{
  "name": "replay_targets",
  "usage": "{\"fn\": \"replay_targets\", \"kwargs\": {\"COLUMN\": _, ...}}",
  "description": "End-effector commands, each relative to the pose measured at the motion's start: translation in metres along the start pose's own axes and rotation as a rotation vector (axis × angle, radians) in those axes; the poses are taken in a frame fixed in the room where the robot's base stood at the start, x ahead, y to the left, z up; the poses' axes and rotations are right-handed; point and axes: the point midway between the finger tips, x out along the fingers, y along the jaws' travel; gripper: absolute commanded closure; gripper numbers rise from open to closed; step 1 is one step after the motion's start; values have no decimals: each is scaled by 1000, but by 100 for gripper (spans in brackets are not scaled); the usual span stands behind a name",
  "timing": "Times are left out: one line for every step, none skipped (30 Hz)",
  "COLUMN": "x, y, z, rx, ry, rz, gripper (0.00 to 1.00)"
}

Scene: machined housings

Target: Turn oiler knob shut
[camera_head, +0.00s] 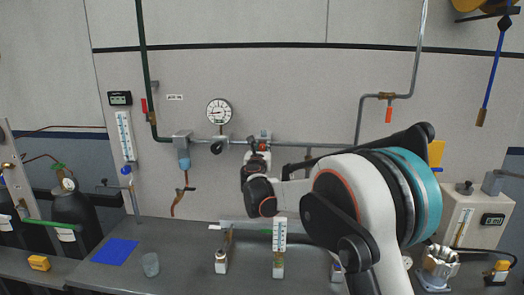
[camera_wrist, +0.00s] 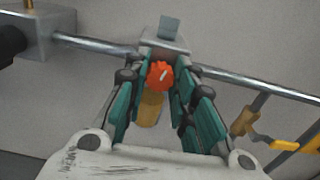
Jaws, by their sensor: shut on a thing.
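The oiler knob (camera_wrist: 160,76) is a red-orange, ridged knob with a white mark on its face, seen in the wrist view. It sits below a grey block (camera_wrist: 166,40) on the pipe, above an amber bowl (camera_wrist: 150,106). My gripper (camera_wrist: 161,70) has its teal-and-black fingers on either side of the knob and is shut on it. In the head view my gripper (camera_head: 258,152) is up at the wall pipe, right of the round gauge (camera_head: 219,111). My arm and gripper hide most of the knob there.
A steel pipe (camera_head: 310,145) runs along the wall, with a grey unit and blue bowl (camera_head: 184,158) to the left. A yellow-handled valve (camera_wrist: 265,136) hangs at right in the wrist view.

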Motion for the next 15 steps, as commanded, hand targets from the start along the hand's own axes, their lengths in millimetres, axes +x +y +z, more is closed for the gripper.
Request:
{"fn": "replay_targets", "kwargs": {"x": -1, "y": 0, "z": -2, "rx": -31, "ry": 1, "rz": 0, "gripper": 100}}
{"fn": "replay_targets", "kwargs": {"x": -1, "y": 0, "z": -2, "rx": -52, "ry": 1, "rz": 0, "gripper": 100}}
{"fn": "replay_targets", "kwargs": {"x": -1, "y": 0, "z": -2, "rx": -79, "ry": 1, "rz": 0, "gripper": 100}}
{"fn": "replay_targets", "kwargs": {"x": -1, "y": 0, "z": -2, "rx": -98, "ry": 1, "rz": 0, "gripper": 100}}
{"fn": "replay_targets", "kwargs": {"x": -1, "y": 0, "z": -2, "rx": -115, "ry": 1, "rz": 0, "gripper": 100}}
{"fn": "replay_targets", "kwargs": {"x": -1, "y": 0, "z": -2, "rx": -138, "ry": 1, "rz": 0, "gripper": 100}}
{"fn": "replay_targets", "kwargs": {"x": -1, "y": 0, "z": -2, "rx": -153, "ry": 1, "rz": 0, "gripper": 100}}
{"fn": "replay_targets", "kwargs": {"x": -1, "y": 0, "z": -2, "rx": -167, "ry": 1, "rz": 0, "gripper": 100}}
{"fn": "replay_targets", "kwargs": {"x": -1, "y": 0, "z": -2, "rx": -185, "ry": 1, "rz": 0, "gripper": 100}}
{"fn": "replay_targets", "kwargs": {"x": -1, "y": 0, "z": -2, "rx": -196, "ry": 1, "rz": 0, "gripper": 100}}
{"fn": "replay_targets", "kwargs": {"x": -1, "y": 0, "z": -2, "rx": -206, "ry": 1, "rz": 0, "gripper": 100}}
{"fn": "replay_targets", "kwargs": {"x": -1, "y": 0, "z": -2, "rx": -219, "ry": 1, "rz": 0, "gripper": 100}}
{"fn": "replay_targets", "kwargs": {"x": -1, "y": 0, "z": -2, "rx": -227, "ry": 1, "rz": 0, "gripper": 100}}
{"fn": "replay_targets", "kwargs": {"x": -1, "y": 0, "z": -2, "rx": -233, "ry": 1, "rz": 0, "gripper": 100}}
{"fn": "replay_targets", "kwargs": {"x": -1, "y": 0, "z": -2, "rx": -242, "ry": 1, "rz": 0, "gripper": 100}}
